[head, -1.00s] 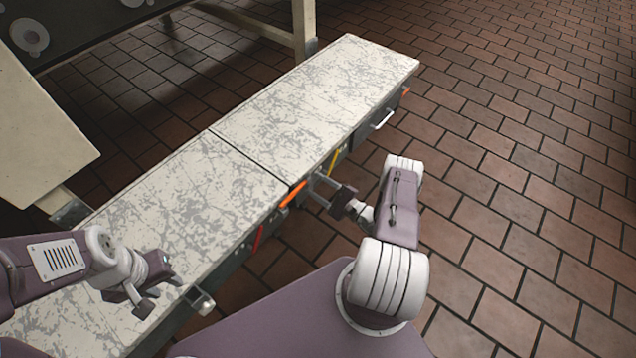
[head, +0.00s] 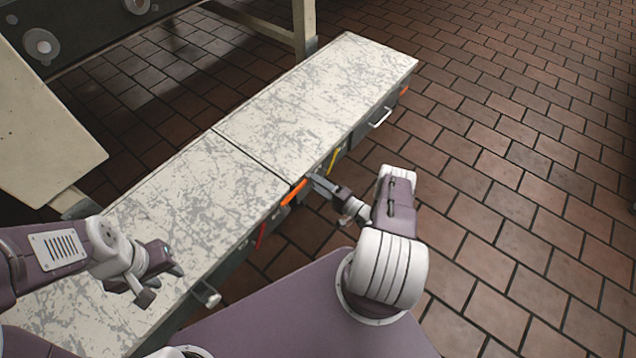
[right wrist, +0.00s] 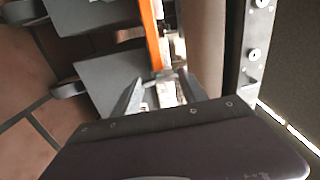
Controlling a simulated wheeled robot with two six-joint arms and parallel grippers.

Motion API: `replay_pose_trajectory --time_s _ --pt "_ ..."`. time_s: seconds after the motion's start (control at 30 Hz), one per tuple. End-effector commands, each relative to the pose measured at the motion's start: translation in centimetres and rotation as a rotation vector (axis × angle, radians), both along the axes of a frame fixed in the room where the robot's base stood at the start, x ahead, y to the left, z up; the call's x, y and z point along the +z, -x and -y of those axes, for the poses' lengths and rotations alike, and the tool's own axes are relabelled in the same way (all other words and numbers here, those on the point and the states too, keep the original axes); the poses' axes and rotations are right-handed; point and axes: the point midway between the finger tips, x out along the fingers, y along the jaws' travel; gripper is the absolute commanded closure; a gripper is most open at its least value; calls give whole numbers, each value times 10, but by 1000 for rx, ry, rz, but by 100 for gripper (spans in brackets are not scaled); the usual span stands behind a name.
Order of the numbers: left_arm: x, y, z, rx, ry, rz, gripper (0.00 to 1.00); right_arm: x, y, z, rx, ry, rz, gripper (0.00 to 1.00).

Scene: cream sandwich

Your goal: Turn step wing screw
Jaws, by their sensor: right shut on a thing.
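The step (head: 330,85) is a long, pale, scratched two-panel platform with a dark side face, running diagonally across the head view. My right gripper (head: 314,184) is at this side face, near the seam between the panels. In the right wrist view its fingers (right wrist: 160,97) are shut on a small light metal piece (right wrist: 166,90), which looks like the wing screw. The fingers hide much of it. The screw cannot be made out in the head view. My left gripper (head: 165,283) hangs over the step's near end, apart from the screw. Its jaws look open and empty.
An orange lever (head: 294,192) is close beside my right gripper; it also shows in the right wrist view (right wrist: 150,35). A yellow lever (head: 334,160), red lever (head: 261,236) and metal handle (head: 380,117) line the side. Tiled floor (head: 510,190) is clear at right.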

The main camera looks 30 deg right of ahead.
Motion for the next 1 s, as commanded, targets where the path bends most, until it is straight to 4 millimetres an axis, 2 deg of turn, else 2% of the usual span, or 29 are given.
replay_pose_trajectory --time_s 0.3,0.77,0.8,0.87,1.0 --pt "5 0 0 0 0 0 64 0 0 0 0 80 32 90" --pt "5 0 0 0 0 0 64 -1 0 0 0 91 37 90" --pt "5 0 0 0 0 0 64 -1 0 0 0 91 37 47" --pt "5 0 0 0 0 0 64 -1 0 0 0 91 37 31" --pt "5 0 0 0 0 0 64 0 0 0 0 91 37 28"
